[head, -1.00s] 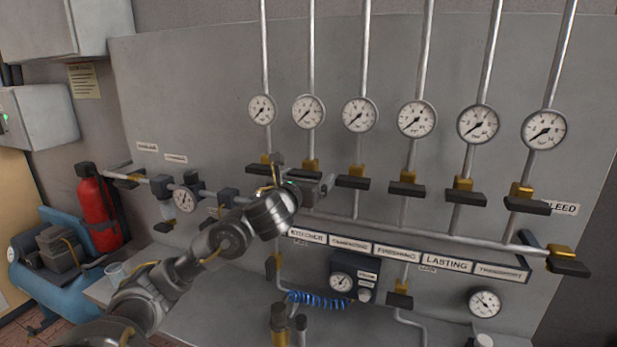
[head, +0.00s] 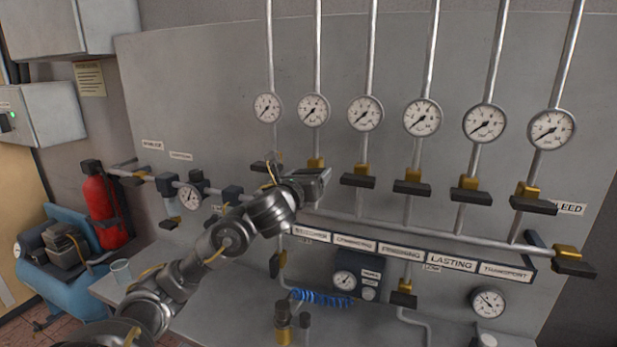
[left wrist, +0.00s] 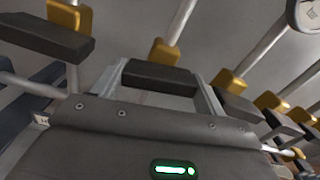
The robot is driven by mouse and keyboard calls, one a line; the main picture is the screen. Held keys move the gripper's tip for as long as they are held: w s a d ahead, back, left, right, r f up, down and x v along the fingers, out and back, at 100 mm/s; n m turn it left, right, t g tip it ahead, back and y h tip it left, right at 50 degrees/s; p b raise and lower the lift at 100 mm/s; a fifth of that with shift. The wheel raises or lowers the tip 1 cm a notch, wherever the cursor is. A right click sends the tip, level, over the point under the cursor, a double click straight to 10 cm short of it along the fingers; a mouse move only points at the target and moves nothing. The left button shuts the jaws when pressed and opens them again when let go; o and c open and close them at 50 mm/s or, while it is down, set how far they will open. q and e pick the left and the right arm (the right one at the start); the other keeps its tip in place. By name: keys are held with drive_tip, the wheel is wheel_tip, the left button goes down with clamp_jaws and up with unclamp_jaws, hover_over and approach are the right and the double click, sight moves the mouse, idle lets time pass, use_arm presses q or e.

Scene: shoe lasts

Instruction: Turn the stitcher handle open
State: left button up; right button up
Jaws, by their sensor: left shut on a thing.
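My left gripper (head: 318,180) is at the second valve from the left in the upper row, above a label (head: 311,234) that seems to read STITCHER. In the left wrist view my left gripper (left wrist: 160,82) has its two fingers at the ends of a black handle (left wrist: 160,76), shut on it. A yellow valve body (left wrist: 163,52) sits just behind this handle, with a pipe rising from it. The handle lies crosswise to the pipe. In the head view the gripper hides most of it; the valve's yellow part (head: 316,163) shows above. My right gripper is not in view.
Neighbouring black handles stand close on both sides, one at the left (left wrist: 45,35) and one at the right (left wrist: 230,102). Round gauges (head: 313,110) sit above on the pipes. A blue coiled hose (head: 322,297) hangs below. A red extinguisher (head: 103,210) stands far left.

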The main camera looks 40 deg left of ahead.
use_arm(q)
drive_tip(key=n, duration=0.3)
drive_tip(key=shift+r+n, duration=0.15)
drive_tip(key=shift+n, duration=0.15)
drive_tip(key=n, duration=0.4)
drive_tip(key=shift+n, duration=0.3)
drive_tip(key=n, duration=0.4)
drive_tip(key=shift+r+n, duration=0.1)
drive_tip(key=shift+n, duration=1.9)
drive_tip(key=o, duration=1)
drive_tip(key=shift+f, duration=0.2)
